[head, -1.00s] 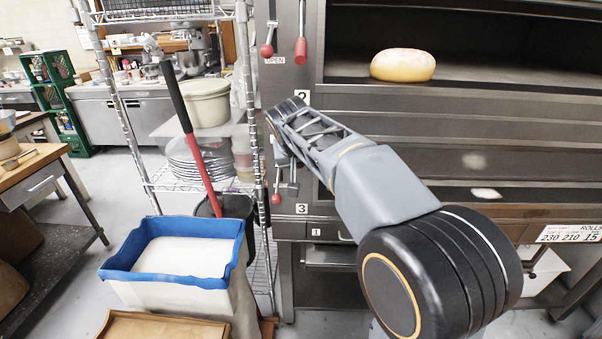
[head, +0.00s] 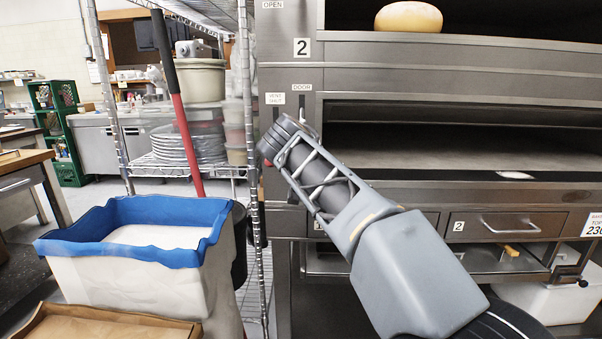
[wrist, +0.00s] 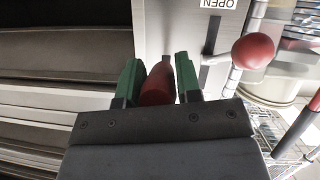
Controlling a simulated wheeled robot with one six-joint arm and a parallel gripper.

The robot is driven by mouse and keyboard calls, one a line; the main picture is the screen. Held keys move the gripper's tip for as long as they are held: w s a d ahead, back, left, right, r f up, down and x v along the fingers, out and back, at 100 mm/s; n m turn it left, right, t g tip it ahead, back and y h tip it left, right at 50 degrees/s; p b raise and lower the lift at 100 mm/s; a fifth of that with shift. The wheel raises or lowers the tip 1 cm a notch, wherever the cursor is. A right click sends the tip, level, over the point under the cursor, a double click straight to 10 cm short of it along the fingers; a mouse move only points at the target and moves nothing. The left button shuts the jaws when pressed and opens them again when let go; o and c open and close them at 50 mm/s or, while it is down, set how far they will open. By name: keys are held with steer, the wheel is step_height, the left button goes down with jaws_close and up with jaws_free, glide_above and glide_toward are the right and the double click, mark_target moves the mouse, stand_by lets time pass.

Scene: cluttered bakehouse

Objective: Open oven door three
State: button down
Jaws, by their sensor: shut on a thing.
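In the wrist view, my gripper (wrist: 158,80) has its two green fingers shut around a red handle grip (wrist: 157,84). In the head view, the end of my arm is at the oven's (head: 440,50) left panel, and my fingertips are hidden. The deck in the middle of the oven is open, with a wide dark chamber (head: 440,145) and a pale patch at its front edge. A number 2 tag (head: 302,47) is above and left of this chamber. No number 3 tag is visible now; my arm covers part of the lower panel.
A loaf (head: 408,17) lies in the open upper deck. A red ball knob (wrist: 253,51) stands right of my gripper in the wrist view. A wire rack (head: 252,130) stands close left of the oven, with a blue-lined bin (head: 130,285) in front. Drawers (head: 495,225) are below.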

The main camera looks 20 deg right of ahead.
steer(key=shift+t, duration=0.7)
steer(key=shift+w+d+f+b, duration=0.2)
steer(key=shift+w+f+b, duration=0.6)
steer(key=shift+b, duration=0.6)
steer(key=shift+w+d+f+b, duration=0.2)
steer(key=shift+w+f+b, duration=0.35)
steer(key=shift+f+b, duration=0.6)
steer(key=shift+r, duration=0.25)
steer(key=c, duration=0.8)
jaws_free()
steer(key=shift+w, duration=0.1)
steer(key=shift+r, duration=0.1)
steer(key=v, duration=1.3)
steer(key=shift+s+a, duration=0.35)
